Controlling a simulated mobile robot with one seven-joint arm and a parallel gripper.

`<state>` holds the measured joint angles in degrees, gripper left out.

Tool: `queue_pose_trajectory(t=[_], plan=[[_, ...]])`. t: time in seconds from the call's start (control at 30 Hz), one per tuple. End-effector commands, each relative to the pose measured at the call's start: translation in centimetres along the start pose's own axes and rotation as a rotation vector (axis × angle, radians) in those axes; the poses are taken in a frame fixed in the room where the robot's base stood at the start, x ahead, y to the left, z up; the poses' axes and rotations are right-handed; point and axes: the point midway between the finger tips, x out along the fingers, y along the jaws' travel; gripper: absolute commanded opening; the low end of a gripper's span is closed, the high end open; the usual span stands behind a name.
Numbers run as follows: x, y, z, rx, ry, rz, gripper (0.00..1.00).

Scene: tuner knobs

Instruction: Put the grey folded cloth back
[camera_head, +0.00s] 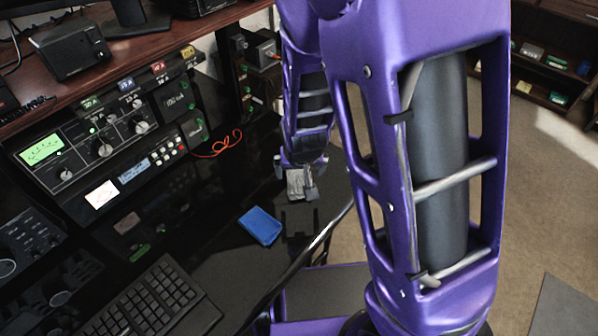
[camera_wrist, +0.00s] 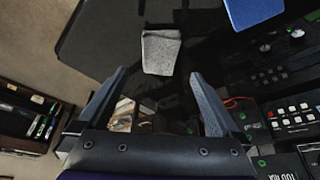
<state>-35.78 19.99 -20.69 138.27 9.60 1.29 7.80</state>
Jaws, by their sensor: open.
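The grey folded cloth (camera_head: 295,184) lies on the glossy black desk, near its far right part in the head view. In the wrist view the cloth (camera_wrist: 160,52) is a small pale grey block just beyond my fingertips and roughly centred between them. My gripper (camera_head: 295,174) is open above the desk; in the wrist view its two fingers (camera_wrist: 158,76) are spread wide with nothing held between them. The fingers look apart from the cloth, but their exact height above it is hard to tell.
A blue folded cloth (camera_head: 260,226) lies on the desk nearby. A keyboard (camera_head: 150,300) is at the front. Radio equipment with knobs (camera_head: 105,145) stands along the left, and an orange cable (camera_head: 217,147) lies behind. The desk edge (camera_head: 325,235) is close on the right.

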Motion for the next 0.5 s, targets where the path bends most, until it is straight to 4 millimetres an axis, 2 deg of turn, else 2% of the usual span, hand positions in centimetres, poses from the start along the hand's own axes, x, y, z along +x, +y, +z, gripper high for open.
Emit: queue_pose_trajectory(t=[0.03,0.2,0.5], plan=[[-1.5,-0.2,-0.2,-0.003,0.002,-0.003,1.0],[-3.7,-0.1,-0.1,-0.003,0.0,-0.001,1.0],[-4.5,0.0,0.0,0.0,-0.001,0.0,1.0]])
